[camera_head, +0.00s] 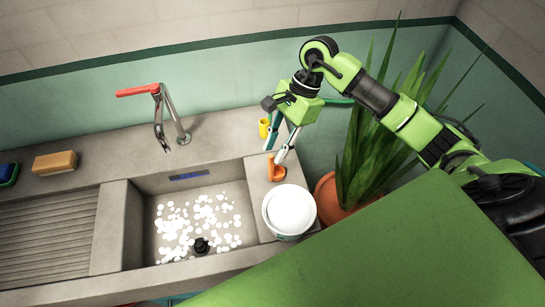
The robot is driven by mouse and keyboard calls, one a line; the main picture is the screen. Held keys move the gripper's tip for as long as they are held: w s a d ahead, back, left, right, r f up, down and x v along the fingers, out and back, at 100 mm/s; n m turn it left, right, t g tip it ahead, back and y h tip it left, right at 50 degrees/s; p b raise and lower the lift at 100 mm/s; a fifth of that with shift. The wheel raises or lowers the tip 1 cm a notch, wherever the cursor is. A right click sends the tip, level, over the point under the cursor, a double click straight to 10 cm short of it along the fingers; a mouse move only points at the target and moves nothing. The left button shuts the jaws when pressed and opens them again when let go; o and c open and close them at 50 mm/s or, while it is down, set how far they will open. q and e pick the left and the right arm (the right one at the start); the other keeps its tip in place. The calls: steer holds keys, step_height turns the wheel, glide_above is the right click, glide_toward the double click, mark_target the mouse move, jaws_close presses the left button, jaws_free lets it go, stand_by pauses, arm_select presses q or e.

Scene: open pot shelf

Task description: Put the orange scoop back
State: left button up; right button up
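The orange scoop (276,172) shows on the sink's right-hand ledge, just behind a white round tub (289,211). My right gripper (274,157) reaches down from above, its two fingertips a little apart at the top of the scoop. Whether the fingers press on the scoop or only stand around it, I cannot tell. The scoop's lower part is small and its shape is unclear. My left gripper is not in view.
A yellow cup (264,128) stands close behind the fingers. A potted plant (333,190) is to the right. An orange sponge (55,162) lies at left.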

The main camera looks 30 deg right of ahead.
steer(key=b+v, duration=0.2)
steer(key=v, duration=0.6)
steer(key=shift+r, duration=0.25)
steer(key=shift+d, duration=0.15)
